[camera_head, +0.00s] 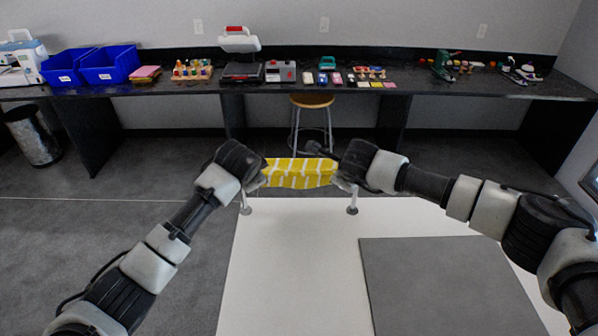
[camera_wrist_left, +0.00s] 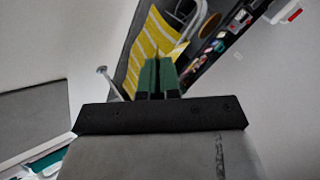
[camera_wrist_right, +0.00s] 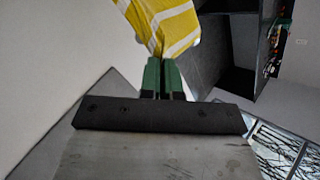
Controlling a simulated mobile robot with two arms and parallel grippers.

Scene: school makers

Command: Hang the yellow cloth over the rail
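The yellow cloth (camera_head: 298,175) with white stripes is stretched between my two grippers, above the far edge of the white table. My left gripper (camera_head: 262,172) is shut on its left end; the cloth (camera_wrist_left: 150,45) shows at the green fingertips (camera_wrist_left: 158,75) in the left wrist view. My right gripper (camera_head: 338,172) is shut on its right end; the cloth (camera_wrist_right: 168,22) shows beyond the fingertips (camera_wrist_right: 163,75). The rail shows only as two short posts with round feet, left (camera_head: 246,209) and right (camera_head: 352,209). Its crossbar is hidden, so I cannot tell whether the cloth touches it.
The white table (camera_head: 290,280) is mostly clear, with a grey panel (camera_head: 450,285) at its right. Beyond a floor gap, a black bench (camera_head: 420,88) holds blue bins (camera_head: 110,65) and tools. A stool (camera_head: 312,101) stands before it.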

